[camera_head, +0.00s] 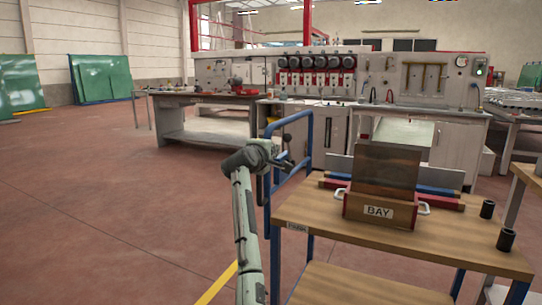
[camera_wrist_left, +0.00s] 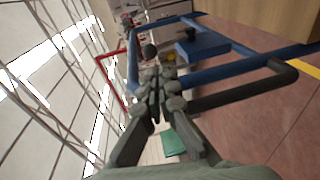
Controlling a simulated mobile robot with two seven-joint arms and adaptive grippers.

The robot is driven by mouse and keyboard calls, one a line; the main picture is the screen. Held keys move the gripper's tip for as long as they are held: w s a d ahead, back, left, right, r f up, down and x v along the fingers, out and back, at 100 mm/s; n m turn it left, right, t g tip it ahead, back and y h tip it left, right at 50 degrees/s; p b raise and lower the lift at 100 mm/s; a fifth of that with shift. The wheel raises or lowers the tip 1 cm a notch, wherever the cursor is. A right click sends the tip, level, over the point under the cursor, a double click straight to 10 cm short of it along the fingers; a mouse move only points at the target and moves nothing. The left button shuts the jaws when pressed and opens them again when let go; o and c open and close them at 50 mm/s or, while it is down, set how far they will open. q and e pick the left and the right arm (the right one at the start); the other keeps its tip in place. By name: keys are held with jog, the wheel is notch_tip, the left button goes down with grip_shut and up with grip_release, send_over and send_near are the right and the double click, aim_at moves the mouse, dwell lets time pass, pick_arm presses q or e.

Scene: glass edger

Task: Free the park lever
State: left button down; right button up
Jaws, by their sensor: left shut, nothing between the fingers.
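The park lever shows as a black ball knob (camera_head: 287,137) on a short stem, beside the blue tube handle (camera_head: 309,125) at the left end of the wooden-topped cart (camera_head: 300,212). In the left wrist view, the knob (camera_wrist_left: 149,50) lies just past the fingertips. My left gripper (camera_head: 286,161) is at the handle, just below the knob in the head view. Its fingers (camera_wrist_left: 154,82) are shut with nothing between them. Whether they touch the lever cannot be told. The lever's lower part is hidden by the gripper. My right gripper is out of view.
A wooden box marked BAY (camera_head: 378,211) with white handles stands on the cart, holding a dark upright panel (camera_head: 387,170). A workbench (camera_head: 205,97) and machine panel are behind. Floor at left is clear.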

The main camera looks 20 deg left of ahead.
pick_arm(q)
jog(key=shift+s+d+f, duration=0.1)
jog(key=shift+s, duration=1.15)
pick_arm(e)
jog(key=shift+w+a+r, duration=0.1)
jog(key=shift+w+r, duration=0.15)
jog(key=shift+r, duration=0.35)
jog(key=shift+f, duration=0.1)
pick_arm(q)
jog(key=s+f+m+g, duration=0.25)
jog(key=s+f, duration=0.25)
jog(key=f, duration=0.7)
jog(key=s+f+m+g, duration=0.2)
jog(key=s+f+m, duration=0.3)
jog(key=f, duration=0.8)
jog(key=s+f+m+g, duration=0.25)
jog(key=s+f, duration=0.35)
jog(key=f, duration=0.6)
jog(key=s+d+f+m+g, duration=0.1)
jog(key=s+f+m+g, duration=0.1)
jog(key=s+f, duration=0.6)
jog(key=s+d+f+m+g, duration=0.2)
jog(key=s+f+m, duration=0.3)
jog(key=s, duration=1)
jog(key=s+d+f+m+g, duration=0.1)
jog(key=s+f+m+g, duration=0.1)
jog(key=s+f, duration=0.9)
jog(key=shift+s+d+m, duration=0.2)
jog(key=shift+s+m, duration=0.5)
jog(key=shift+s, duration=0.05)
